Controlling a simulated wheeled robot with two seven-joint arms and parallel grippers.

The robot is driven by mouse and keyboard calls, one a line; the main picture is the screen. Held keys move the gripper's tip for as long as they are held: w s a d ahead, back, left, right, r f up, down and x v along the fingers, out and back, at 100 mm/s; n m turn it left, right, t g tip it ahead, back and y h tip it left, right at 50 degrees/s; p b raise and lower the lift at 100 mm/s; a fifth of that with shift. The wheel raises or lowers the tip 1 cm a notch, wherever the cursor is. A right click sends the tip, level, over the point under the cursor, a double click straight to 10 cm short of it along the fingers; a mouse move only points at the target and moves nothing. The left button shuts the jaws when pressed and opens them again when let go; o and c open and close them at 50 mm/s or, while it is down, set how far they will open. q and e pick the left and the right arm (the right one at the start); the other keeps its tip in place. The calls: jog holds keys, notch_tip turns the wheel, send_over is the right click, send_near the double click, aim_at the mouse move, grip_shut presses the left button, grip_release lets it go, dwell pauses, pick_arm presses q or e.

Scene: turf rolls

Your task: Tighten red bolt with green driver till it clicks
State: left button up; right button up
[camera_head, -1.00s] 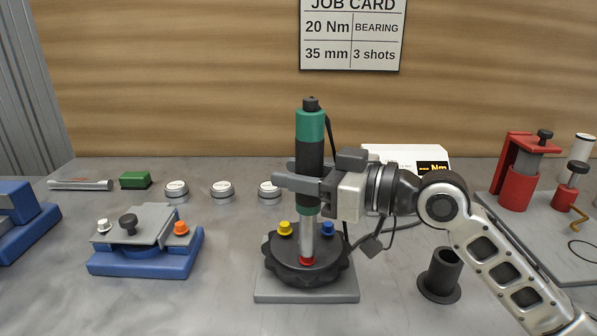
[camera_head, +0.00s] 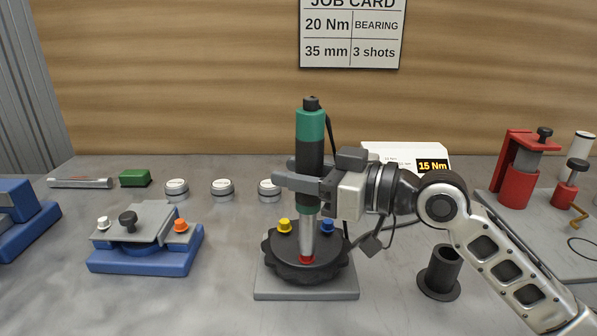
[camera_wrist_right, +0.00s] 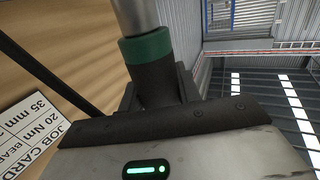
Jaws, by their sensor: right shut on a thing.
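The green driver (camera_head: 310,128) stands upright in my right gripper (camera_head: 300,180), which is shut on its dark grip section. The driver's silver tip reaches down to the red bolt (camera_head: 306,260) at the front of a black round hub (camera_head: 283,262) on a grey base plate. The driver's tip covers most of the bolt, and the two appear to be in contact. The right wrist view shows the driver's dark grip and green band (camera_wrist_right: 146,47) close up. A display (camera_head: 432,165) behind the arm reads 15 Nm. My left gripper is not in view.
A yellow bolt (camera_head: 284,225) and a blue bolt (camera_head: 327,226) sit on the hub. A black cup (camera_head: 440,272) stands to its right. A blue fixture (camera_head: 146,262) is at left. Several silver discs lie behind. The job card (camera_head: 352,40) says 20 Nm.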

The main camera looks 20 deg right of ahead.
aim_at(298, 126)
jog(key=shift+f, duration=0.25)
